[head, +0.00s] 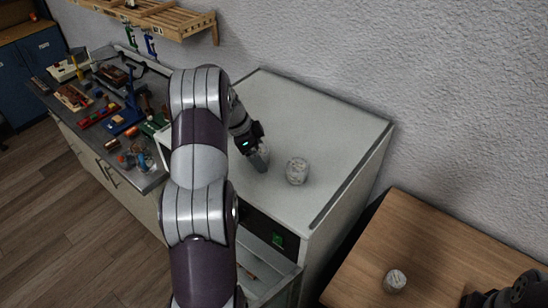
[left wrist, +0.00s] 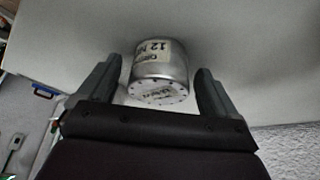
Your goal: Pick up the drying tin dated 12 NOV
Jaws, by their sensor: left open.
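A silver tin (left wrist: 165,72) shows in the left wrist view with a pale label that reads upside down "12 N", the rest cut off by its curve. Its near end has a ring of small dark holes and another label. My left gripper (left wrist: 158,78) is open, with one finger on each side of the tin and gaps between. In the head view my left gripper (head: 258,158) is low over the white cabinet top, and a pale shape beside it is mostly hidden. Another tin (head: 297,171) stands just right of it. My right gripper (head: 510,296) is partly in view at the lower right corner.
A third tin (head: 395,281) stands on the wooden table (head: 440,235) at the lower right. The white cabinet top (head: 315,125) is otherwise clear. A cluttered workbench (head: 75,125) lies left, and a wooden rack (head: 165,20) hangs on the wall.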

